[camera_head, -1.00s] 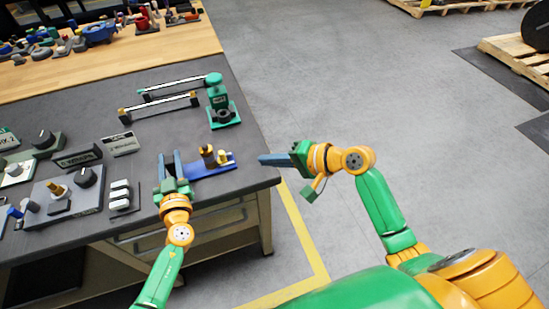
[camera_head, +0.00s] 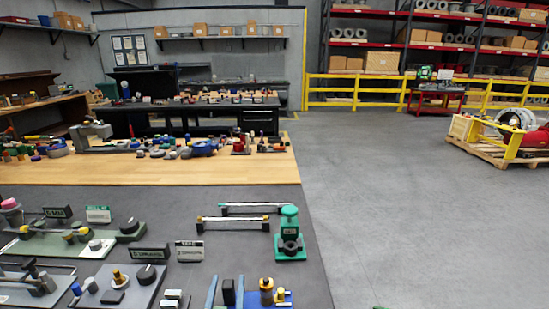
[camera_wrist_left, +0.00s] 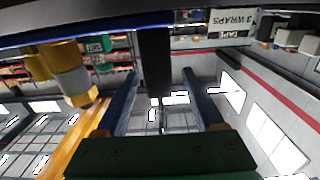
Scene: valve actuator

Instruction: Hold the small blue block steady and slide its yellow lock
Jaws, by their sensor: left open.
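The small blue block (camera_head: 287,303) is at the bottom edge of the head view, partly cut off. An orange-topped dark knob (camera_head: 266,291) and a small yellow piece (camera_head: 280,295), perhaps the lock, stand on it. My left gripper (camera_head: 225,284) is open, its two blue fingers upright left of the knob. A black upright post (camera_head: 228,292) shows between the fingers. In the left wrist view the post (camera_wrist_left: 155,75) hangs between the spread fingers (camera_wrist_left: 160,92); I cannot tell whether they touch it. A yellow and grey knob (camera_wrist_left: 65,75) is beside them. My right gripper is not in view.
A green fixture (camera_head: 290,238) stands behind the block, with a rail (camera_head: 233,223) to its left. Open floor (camera_head: 400,220) lies to the right.

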